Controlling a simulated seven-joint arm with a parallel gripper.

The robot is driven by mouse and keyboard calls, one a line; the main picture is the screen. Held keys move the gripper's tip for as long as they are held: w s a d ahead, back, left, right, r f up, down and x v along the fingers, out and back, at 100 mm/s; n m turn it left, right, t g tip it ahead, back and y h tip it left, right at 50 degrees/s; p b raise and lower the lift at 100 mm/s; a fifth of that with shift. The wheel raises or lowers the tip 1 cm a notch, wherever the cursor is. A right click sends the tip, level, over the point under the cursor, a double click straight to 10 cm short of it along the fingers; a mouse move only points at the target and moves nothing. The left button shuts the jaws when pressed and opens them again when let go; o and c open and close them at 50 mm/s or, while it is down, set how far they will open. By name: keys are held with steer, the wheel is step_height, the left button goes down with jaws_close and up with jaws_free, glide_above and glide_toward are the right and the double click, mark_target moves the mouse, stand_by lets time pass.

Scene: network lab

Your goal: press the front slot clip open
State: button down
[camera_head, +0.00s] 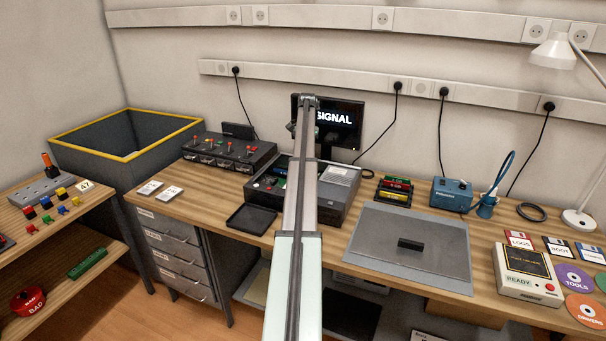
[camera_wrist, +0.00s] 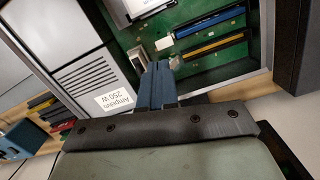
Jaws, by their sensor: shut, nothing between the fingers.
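The open computer case (camera_head: 333,214) stands on the bench, partly hidden behind my arm in the head view. In the wrist view its green board (camera_wrist: 128,36) carries a blue slot (camera_wrist: 210,26) and a dark slot with a yellow strip (camera_wrist: 215,46). A small white clip-like part (camera_wrist: 163,43) and a pale metallic part (camera_wrist: 176,61) lie near the slots' left ends. I cannot tell which is the front slot clip. My gripper (camera_wrist: 158,67) is shut and empty, its blue fingers over the board close to these parts. Contact cannot be made out.
A power supply (camera_wrist: 78,52) labelled 250 W fills the case's left side in the wrist view. A black tray (camera_head: 251,219) lies left of the case. A grey mat (camera_head: 380,254) with a dark block (camera_head: 411,244) lies right. A switch box (camera_head: 228,150) stands behind left.

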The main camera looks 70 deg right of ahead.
steer(key=shift+w+a+f, duration=0.1)
steer(key=shift+a+f, duration=0.1)
steer(key=shift+f, duration=1.5)
steer(key=shift+a+f, duration=0.15)
steer(key=shift+f, duration=1.55)
